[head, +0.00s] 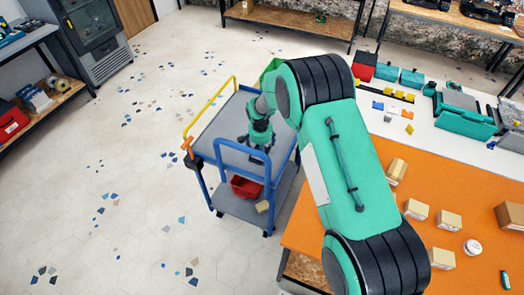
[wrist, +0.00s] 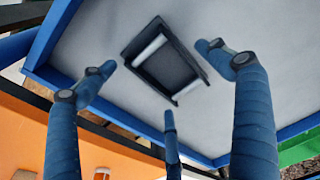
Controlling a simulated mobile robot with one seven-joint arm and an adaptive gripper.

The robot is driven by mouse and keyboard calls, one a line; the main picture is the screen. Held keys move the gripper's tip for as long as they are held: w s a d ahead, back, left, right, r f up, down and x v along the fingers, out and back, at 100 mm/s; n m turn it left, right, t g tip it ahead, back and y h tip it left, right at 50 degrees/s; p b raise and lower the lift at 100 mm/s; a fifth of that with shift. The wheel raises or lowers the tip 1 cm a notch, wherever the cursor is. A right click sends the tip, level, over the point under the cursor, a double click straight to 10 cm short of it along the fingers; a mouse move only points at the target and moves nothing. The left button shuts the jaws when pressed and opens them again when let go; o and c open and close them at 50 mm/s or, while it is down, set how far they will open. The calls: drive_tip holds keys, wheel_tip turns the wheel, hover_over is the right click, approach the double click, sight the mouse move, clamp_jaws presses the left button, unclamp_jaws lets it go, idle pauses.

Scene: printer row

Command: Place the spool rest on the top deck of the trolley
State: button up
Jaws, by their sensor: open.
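The spool rest (wrist: 165,62), a dark frame with two pale rollers, lies on the grey top deck (wrist: 282,45) of the trolley in the wrist view. The blue-framed trolley (head: 212,172) stands left of the orange table in the head view, where its top deck (head: 222,122) shows partly behind my arm. My gripper (head: 258,140) is over the deck. Its three blue fingers (wrist: 164,85) are spread open around the spool rest, with visible gaps and nothing gripped. I cannot make out the spool rest in the head view; my gripper seems to hide it.
The trolley has a blue handle (head: 243,147) in front and a yellow rail (head: 208,108) on its left. A red bin (head: 246,187) and a small box (head: 262,207) are on its lower deck. The orange table (head: 313,228) with several boxes is close on the right. Open floor lies left.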

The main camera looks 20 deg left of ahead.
drive_tip(key=shift+r, duration=0.15)
wheel_tip(320, 180, up, 12)
drive_tip(key=s+p, duration=0.1)
drive_tip(key=shift+s, duration=0.2)
idle(0.4)
idle(0.5)
